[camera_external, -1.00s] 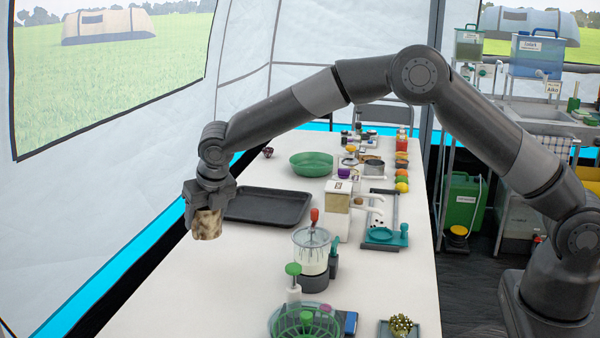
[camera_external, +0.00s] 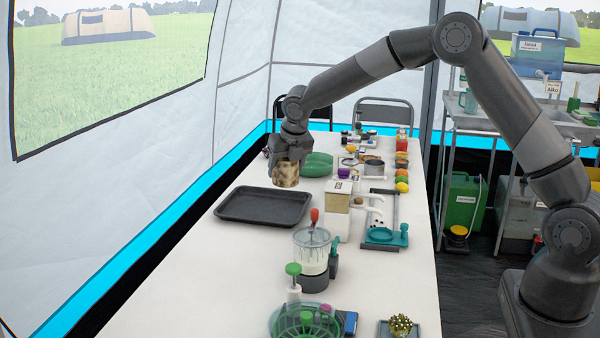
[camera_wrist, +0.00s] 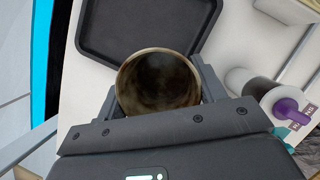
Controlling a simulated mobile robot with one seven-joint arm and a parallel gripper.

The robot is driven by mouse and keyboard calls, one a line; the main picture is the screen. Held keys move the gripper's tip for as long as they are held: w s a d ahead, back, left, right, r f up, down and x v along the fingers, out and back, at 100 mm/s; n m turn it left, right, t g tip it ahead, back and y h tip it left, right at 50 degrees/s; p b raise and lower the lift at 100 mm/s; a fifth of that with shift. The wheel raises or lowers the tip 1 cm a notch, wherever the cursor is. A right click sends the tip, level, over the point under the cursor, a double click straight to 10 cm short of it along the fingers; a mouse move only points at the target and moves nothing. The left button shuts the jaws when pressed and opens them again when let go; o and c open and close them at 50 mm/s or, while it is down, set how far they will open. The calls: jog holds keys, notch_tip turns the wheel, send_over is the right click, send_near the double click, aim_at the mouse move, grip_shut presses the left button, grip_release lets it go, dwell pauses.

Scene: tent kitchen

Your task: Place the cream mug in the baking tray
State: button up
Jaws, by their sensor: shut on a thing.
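The cream mug (camera_external: 286,175), mottled with brown, is held in my gripper (camera_external: 289,160), which is shut on it. In the wrist view the mug (camera_wrist: 158,82) shows its round rim and dark inside between the two fingers of my gripper (camera_wrist: 158,95). The black baking tray (camera_external: 262,219) lies flat on the white table. In the external view the mug is above and near the tray's far right corner. In the wrist view the tray (camera_wrist: 140,12) shows past the mug, partly hidden by it. The mug's height over the table is hard to tell.
A green bowl (camera_external: 317,166) stands behind the mug, partly hidden. A cream box-shaped container (camera_external: 338,197) and a blender-like jar (camera_external: 311,250) stand right of the tray on the white table (camera_external: 190,290). The table's front left is clear.

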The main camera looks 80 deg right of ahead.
jog(key=s+d+m, duration=0.1)
jog(key=s+d, duration=0.6)
jog(key=d, duration=0.1)
send_near(279, 212)
jog(key=shift+w+d+r+h, duration=0.1)
jog(key=shift+w+d+h, duration=0.2)
jog(key=shift+w+d, duration=0.3)
jog(key=shift+a+f, duration=0.1)
jog(key=shift+f, duration=1.95)
jog(key=o, duration=1)
jog(key=shift+f, duration=0.15)
